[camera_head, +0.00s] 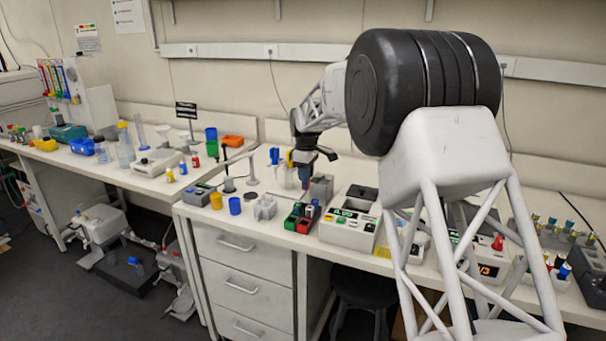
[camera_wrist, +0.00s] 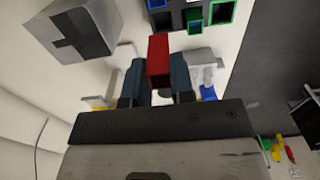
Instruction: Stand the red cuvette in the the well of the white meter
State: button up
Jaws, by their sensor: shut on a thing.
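My gripper (camera_wrist: 158,82) is shut on the red cuvette (camera_wrist: 158,58), which sticks out beyond the two dark fingers in the wrist view. In the head view my gripper (camera_head: 304,178) hangs above the bench, beside a grey block and behind the colored rack; the cuvette cannot be made out clearly there. A white meter (camera_head: 338,233) with a green display and a dark top stands on the bench to the right of my gripper, apart from it. Its well cannot be made out. The meter is not clearly in the wrist view.
The grey block (camera_head: 321,189) has a dark cross-shaped slot in the wrist view (camera_wrist: 95,22). A rack (camera_head: 291,223) with colored compartments stands near the front edge. Another meter (camera_head: 487,270) with a red display stands right.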

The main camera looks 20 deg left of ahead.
send_near(357, 206)
jog(key=s, duration=0.4)
jog(key=shift+w+d+r, duration=0.15)
jog(key=shift+d+r, duration=0.1)
jog(key=shift+d, duration=0.15)
jog(key=shift+f, duration=0.2)
jog(key=shift+f, duration=2.1)
jog(key=shift+f, duration=1.7)
dwell(0.6)
jog(key=o, duration=0.8)
jog(key=shift+r, duration=3.5)
